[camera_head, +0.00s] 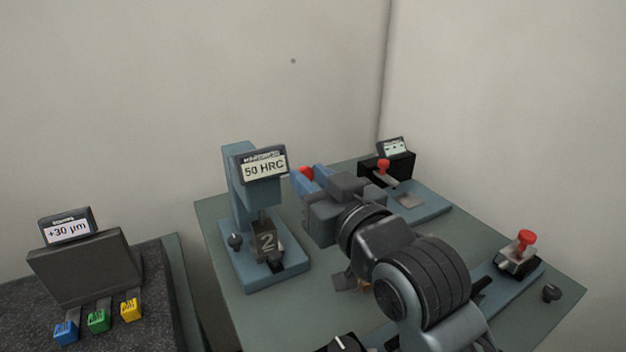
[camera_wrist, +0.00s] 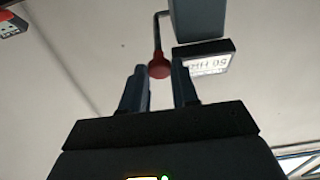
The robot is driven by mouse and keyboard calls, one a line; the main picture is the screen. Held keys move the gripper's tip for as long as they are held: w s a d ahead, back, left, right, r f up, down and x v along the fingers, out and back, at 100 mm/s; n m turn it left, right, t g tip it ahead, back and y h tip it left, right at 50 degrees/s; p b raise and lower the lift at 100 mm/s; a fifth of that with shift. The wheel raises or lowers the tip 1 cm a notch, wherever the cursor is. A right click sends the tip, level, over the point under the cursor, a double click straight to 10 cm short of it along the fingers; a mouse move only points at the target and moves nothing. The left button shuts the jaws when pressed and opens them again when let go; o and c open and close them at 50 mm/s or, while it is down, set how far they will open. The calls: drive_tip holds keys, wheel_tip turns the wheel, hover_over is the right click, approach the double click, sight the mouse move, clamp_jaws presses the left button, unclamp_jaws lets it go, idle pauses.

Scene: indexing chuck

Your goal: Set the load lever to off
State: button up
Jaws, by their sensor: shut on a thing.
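The hardness tester (camera_head: 240,200) is a blue column on a blue base, with a display reading 50 HRC (camera_head: 264,167). Its load lever is a thin dark rod (camera_wrist: 157,32) ending in a red knob (camera_head: 306,173). In the wrist view the red knob (camera_wrist: 159,70) sits between the fingertips, in front of the tester head (camera_wrist: 198,18). My gripper (camera_head: 310,180) reaches to the right side of the tester and is shut on this knob. The fingers also show in the wrist view (camera_wrist: 159,84). In the head view the fingers partly hide the knob and the rod is out of sight.
A block marked 2 (camera_head: 267,241) stands on the tester's base. Behind my arm is a black device with a red-knobbed lever (camera_head: 384,166). Another red-knobbed lever (camera_head: 526,240) is at right. A separate dark slab at left holds a +30 µm display (camera_head: 67,230) and coloured blocks (camera_head: 98,320).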

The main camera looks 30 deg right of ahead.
clamp_jaws()
drive_tip(key=r+g+p, duration=0.1)
drive_tip(key=p, duration=0.1)
drive_tip(key=w+r+g+p, duration=0.1)
drive_tip(key=p, duration=0.2)
drive_tip(key=r+p, duration=0.1)
drive_tip(key=p, duration=0.2)
drive_tip(key=shift+w+r+g, duration=0.3)
drive_tip(key=shift+r+g, duration=0.05)
drive_tip(key=shift+g, duration=0.05)
drive_tip(key=shift+f, duration=0.25)
drive_tip(key=o, duration=0.9)
unclamp_jaws()
